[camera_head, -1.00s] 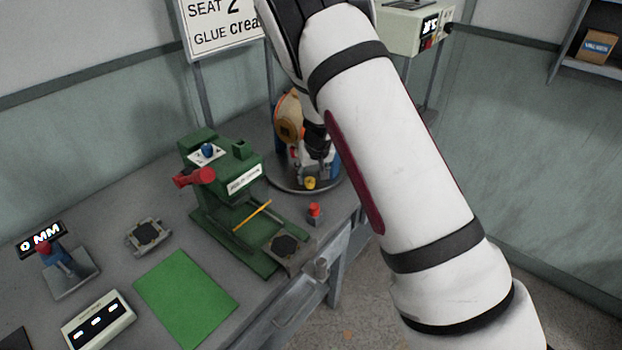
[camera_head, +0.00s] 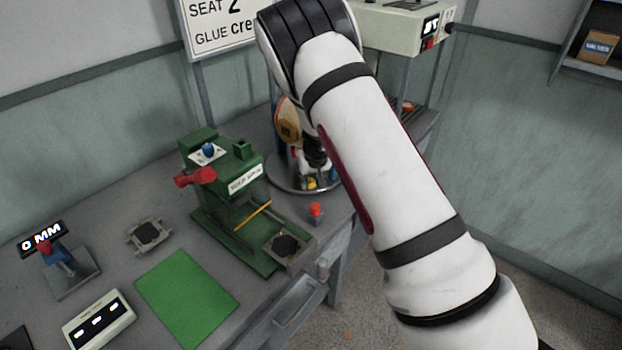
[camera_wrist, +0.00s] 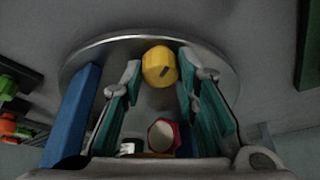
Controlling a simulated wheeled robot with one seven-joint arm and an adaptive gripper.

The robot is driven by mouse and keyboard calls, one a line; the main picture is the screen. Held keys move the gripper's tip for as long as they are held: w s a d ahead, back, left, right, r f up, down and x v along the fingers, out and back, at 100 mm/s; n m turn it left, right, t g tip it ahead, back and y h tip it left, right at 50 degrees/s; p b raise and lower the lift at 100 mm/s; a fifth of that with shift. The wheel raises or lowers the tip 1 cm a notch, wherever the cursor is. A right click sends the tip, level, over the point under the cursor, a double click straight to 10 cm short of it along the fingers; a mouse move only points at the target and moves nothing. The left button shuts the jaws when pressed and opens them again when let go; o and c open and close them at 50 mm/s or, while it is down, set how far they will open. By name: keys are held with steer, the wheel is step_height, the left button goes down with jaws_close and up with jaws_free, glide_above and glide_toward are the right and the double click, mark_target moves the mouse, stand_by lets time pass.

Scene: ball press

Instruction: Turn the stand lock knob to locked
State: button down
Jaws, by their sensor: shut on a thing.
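A yellow knob (camera_wrist: 160,66) with a dark mark stands on a round grey plate (camera_wrist: 222,64) in the wrist view; I take it as the stand lock knob. My gripper (camera_wrist: 158,80) has its teal-padded fingers on either side of the knob, shut on it at the tips. The mark slants down to the right; I cannot tell which setting it shows. In the head view the knob (camera_head: 311,183) is small and partly hidden by my gripper (camera_head: 314,178), on the round plate (camera_head: 283,184) behind the green press.
A blue upright (camera_wrist: 75,115) stands close left of my fingers in the wrist view. A red piece with a white top (camera_wrist: 163,136) lies between the fingers. The green press (camera_head: 225,190), a red button (camera_head: 315,210) and a green mat (camera_head: 186,297) are on the bench.

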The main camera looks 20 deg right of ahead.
steer(key=shift+m, duration=0.3)
steer(key=shift+a+m+h+b, duration=0.15)
steer(key=shift+m+h+b, duration=0.35)
steer(key=shift+m, duration=0.3)
steer(key=shift+m+g+h+b, duration=0.3)
steer(key=shift+m+h+b, duration=0.3)
steer(key=shift+m, duration=1.3)
steer(key=c, duration=1.2)
jaws_free()
steer(key=shift+c, duration=0.2)
steer(key=v, duration=1.2)
